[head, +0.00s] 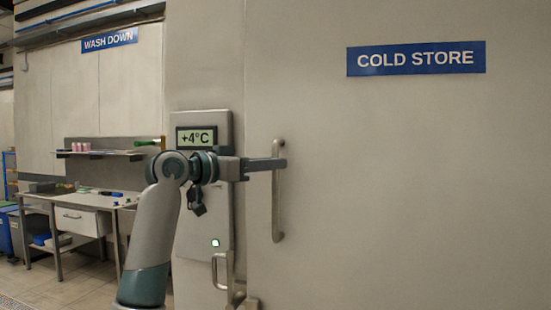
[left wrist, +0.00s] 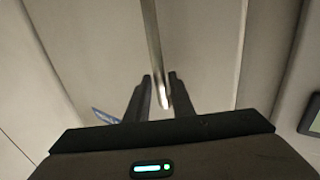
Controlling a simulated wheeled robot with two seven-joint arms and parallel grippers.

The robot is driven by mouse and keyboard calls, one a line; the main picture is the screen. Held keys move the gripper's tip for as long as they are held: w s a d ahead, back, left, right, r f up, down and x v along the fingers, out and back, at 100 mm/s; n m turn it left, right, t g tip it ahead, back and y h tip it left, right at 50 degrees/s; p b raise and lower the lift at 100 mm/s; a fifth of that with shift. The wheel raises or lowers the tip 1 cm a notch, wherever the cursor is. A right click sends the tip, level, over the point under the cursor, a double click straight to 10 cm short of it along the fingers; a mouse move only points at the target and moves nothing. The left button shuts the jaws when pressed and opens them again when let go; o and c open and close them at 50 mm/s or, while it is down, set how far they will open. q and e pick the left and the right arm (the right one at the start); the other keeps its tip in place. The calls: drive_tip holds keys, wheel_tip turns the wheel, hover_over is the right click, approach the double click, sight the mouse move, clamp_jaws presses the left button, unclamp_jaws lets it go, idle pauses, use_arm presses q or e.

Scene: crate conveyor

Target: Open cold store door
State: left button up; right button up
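The cold store door (head: 400,190) is a large pale panel, standing shut. Its upright metal bar handle (head: 278,215) is near its left edge. My left gripper (head: 276,163) reaches across to the upper part of this handle. In the left wrist view the handle (left wrist: 154,50) runs down from the top, its end between the two dark fingers of my left gripper (left wrist: 160,78). Narrow gaps seem to show beside the bar, so the fingers look open around it; contact is not clear. My right gripper is not in view.
A panel with a +4°C display (head: 197,138) and a green light stands left of the door, behind my left arm. A smaller latch handle (head: 222,271) is below. A workbench (head: 80,199) stands farther left. A blue COLD STORE sign (head: 416,59) is on the door.

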use_arm(q)
drive_tip(key=shift+x, duration=0.9)
clamp_jaws()
